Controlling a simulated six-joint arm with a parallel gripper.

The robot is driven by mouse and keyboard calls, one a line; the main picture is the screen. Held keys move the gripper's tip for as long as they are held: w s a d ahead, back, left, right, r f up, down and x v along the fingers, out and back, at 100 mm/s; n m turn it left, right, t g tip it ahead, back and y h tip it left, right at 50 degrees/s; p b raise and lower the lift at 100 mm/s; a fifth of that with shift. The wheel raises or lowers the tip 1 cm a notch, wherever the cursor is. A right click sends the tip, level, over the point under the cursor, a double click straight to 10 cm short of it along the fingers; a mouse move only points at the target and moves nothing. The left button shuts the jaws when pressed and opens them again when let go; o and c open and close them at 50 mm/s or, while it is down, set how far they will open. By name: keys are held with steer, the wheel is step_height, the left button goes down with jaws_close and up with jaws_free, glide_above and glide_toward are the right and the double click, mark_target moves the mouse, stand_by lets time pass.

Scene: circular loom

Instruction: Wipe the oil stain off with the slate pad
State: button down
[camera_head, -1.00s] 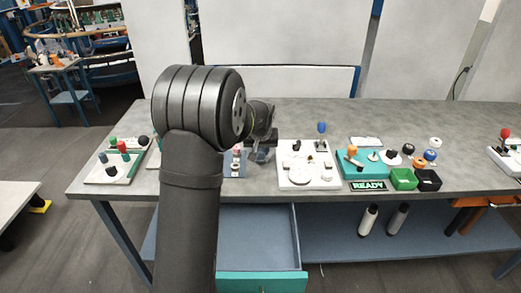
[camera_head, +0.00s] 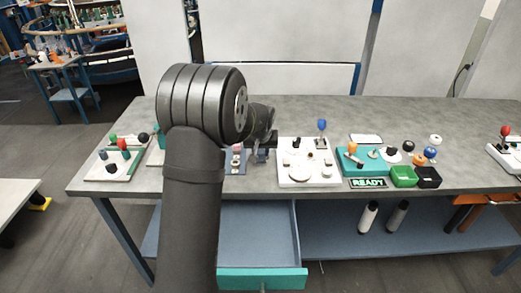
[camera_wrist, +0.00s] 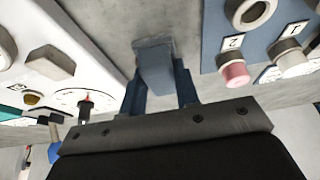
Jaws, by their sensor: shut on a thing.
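My gripper (camera_wrist: 155,88) is shut on the slate pad (camera_wrist: 154,68), a blue-grey block held between its two dark blue fingers. In the wrist view the pad's far end is over the grey table top, in the gap between a white panel and a blue-grey panel. A slightly darker patch (camera_wrist: 153,42) shows by the pad's far end; I cannot tell whether it is the oil stain or part of the pad. I cannot tell whether the pad touches the table. In the head view my gripper (camera_head: 262,152) is partly hidden by my arm.
The white panel (camera_head: 308,178) with knobs and a blue-topped lever stands close on the right. The blue-grey panel (camera_head: 235,165) with a pink button is close on the left. A teal panel, a green bin (camera_head: 404,176) and a black bin are farther right. A drawer (camera_head: 262,278) hangs open below.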

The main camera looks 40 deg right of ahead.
steer(key=shift+s+d+r, duration=0.1)
steer(key=shift+s+d, duration=1.3)
steer(key=shift+w+a, duration=1.3)
steer(key=shift+w+f, duration=0.2)
steer(key=shift+s+d+f, duration=0.2)
steer(key=shift+s+d, duration=1.2)
steer(key=shift+s, duration=0.1)
steer(key=shift+w+a+r, duration=0.1)
steer(key=shift+w+a, duration=1.35)
steer(key=shift+r, duration=0.1)
steer(key=shift+d+r, duration=0.1)
steer(key=shift+r, duration=2.95)
